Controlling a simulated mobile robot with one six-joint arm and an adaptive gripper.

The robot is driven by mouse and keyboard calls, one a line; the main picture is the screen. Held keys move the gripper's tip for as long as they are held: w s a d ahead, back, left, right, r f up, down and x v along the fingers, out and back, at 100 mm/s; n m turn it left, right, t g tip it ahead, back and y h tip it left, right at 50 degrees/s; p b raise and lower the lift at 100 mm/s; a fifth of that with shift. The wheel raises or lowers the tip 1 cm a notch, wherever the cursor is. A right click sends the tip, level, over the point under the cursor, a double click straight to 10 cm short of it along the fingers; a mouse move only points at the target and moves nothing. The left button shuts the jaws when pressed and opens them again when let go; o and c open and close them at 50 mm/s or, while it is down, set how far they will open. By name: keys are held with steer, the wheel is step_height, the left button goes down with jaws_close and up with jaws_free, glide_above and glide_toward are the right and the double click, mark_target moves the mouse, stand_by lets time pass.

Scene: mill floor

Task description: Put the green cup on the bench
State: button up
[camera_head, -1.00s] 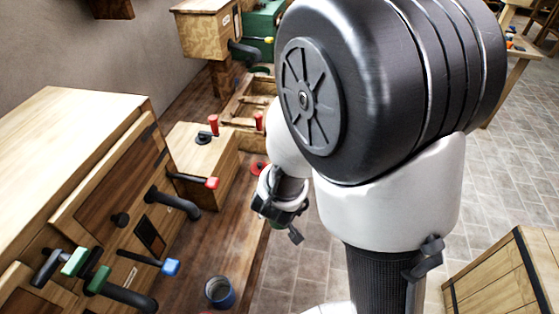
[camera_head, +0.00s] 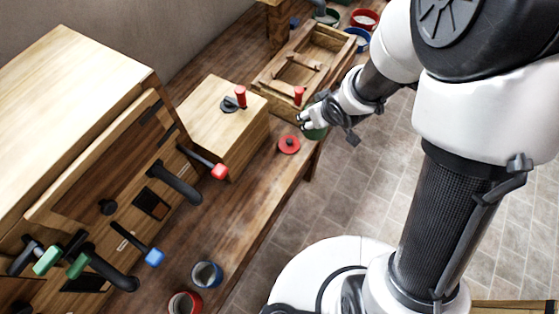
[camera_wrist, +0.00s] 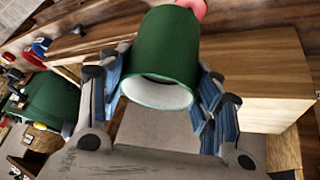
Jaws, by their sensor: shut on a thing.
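The green cup (camera_wrist: 165,50) is held between the two fingers of my gripper (camera_wrist: 160,85) in the wrist view. Its white inside and rim face the wrist camera. In the head view my gripper (camera_head: 308,120) is at the front edge of the long wooden bench (camera_head: 235,225), and a bit of the green cup (camera_head: 316,133) shows below the fingers. I cannot tell whether the cup touches the bench. The far end of the cup is hidden in the wrist view.
A red disc (camera_head: 289,145) lies on the bench close to the cup. A wooden box with a red handle (camera_head: 222,115) and an open wooden tray (camera_head: 262,80) stand behind. A blue cup (camera_head: 207,275) and a red cup (camera_head: 185,303) stand nearer. Bare bench lies between.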

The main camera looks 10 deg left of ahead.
steer(key=s+a+n+g+y+p, duration=0.45)
steer(key=s+a+n, duration=0.4)
steer(key=a, duration=0.35)
steer(key=shift+n+h, duration=0.35)
steer(key=shift+n, duration=0.3)
steer(key=shift+s+a+f+b, duration=0.1)
steer(key=shift+f+b, duration=2.3)
steer(key=shift+f, duration=2.55)
steer(key=shift+s+a+f+b, duration=0.1)
steer(key=shift+f+b, duration=2.3)
steer(key=shift+f, duration=2.55)
steer(key=shift+r, duration=0.1)
steer(key=o, duration=1.1)
steer(key=shift+f, duration=0.2)
steer(key=o, duration=0.5)
